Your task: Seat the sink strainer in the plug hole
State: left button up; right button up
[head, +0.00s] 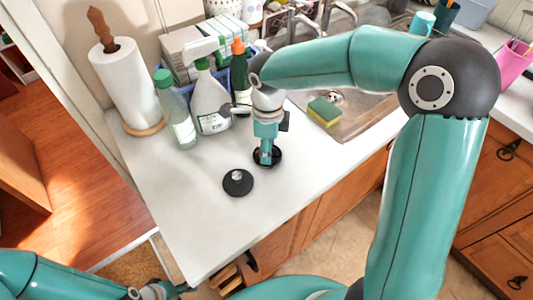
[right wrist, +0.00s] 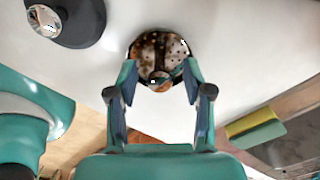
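The sink strainer (right wrist: 152,47), a round perforated metal basket with a dark rim and a small knob, lies on the white counter. In the head view the strainer (head: 274,161) shows as a dark disc, partly hidden by my right gripper (head: 266,152). In the right wrist view the right gripper (right wrist: 160,75) has its fingers apart on either side of the knob, with gaps visible. The plug hole (head: 334,97) is in the sink basin, beyond the sponge. My left gripper (head: 155,291) is at the bottom left, partly cut off; its fingers are unclear.
A black disc with a chrome knob (head: 238,183) lies left of the strainer; it also shows in the right wrist view (right wrist: 66,24). A sponge (head: 324,111) sits at the sink's near edge. Bottles (head: 209,103) and a paper roll (head: 125,85) stand behind. The front counter is clear.

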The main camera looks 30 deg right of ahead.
grip_shut()
jog(key=shift+r, duration=0.15)
